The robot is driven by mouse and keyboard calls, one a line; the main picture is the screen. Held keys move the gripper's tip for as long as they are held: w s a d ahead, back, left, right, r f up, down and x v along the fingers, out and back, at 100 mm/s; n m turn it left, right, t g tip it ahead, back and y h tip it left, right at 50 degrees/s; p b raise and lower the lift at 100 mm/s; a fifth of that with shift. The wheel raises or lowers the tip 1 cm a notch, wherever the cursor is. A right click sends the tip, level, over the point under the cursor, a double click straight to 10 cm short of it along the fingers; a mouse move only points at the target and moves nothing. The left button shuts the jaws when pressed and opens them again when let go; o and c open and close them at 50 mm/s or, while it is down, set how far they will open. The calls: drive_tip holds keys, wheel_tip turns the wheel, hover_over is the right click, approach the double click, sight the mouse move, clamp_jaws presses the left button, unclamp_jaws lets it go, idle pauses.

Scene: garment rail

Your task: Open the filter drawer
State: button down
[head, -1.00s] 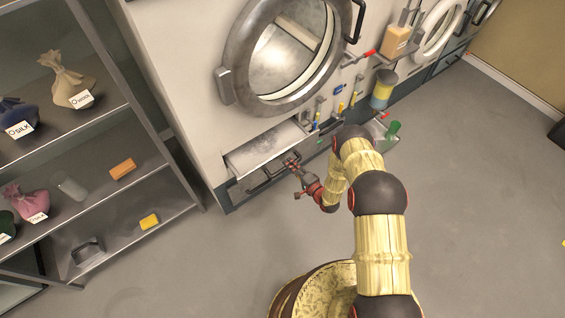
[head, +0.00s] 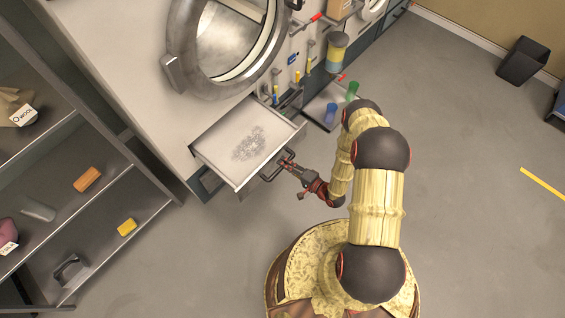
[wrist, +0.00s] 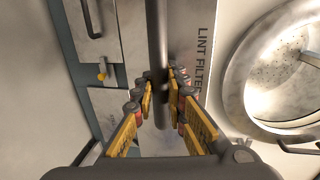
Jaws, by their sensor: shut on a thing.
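The filter drawer (head: 222,146) stands pulled out from the machine below the round door in the head view. Its white inside shows a patch of grey lint (head: 248,145). A dark bar handle (head: 272,168) is on its front. My gripper (head: 286,165) is shut on this handle. In the wrist view the dark handle bar (wrist: 157,50) runs between the two yellow-padded fingers of my gripper (wrist: 163,100). The drawer front behind it bears the words LINT FILTER, partly covered.
A shelf (head: 98,226) with an orange block (head: 87,179) and a yellow block (head: 127,227) stands at left. The grey floor in front is clear.

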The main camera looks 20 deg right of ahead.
drive_tip(key=c, duration=2)
unclamp_jaws()
drive_tip(key=shift+o, duration=0.9)
drive_tip(key=v, duration=1.2)
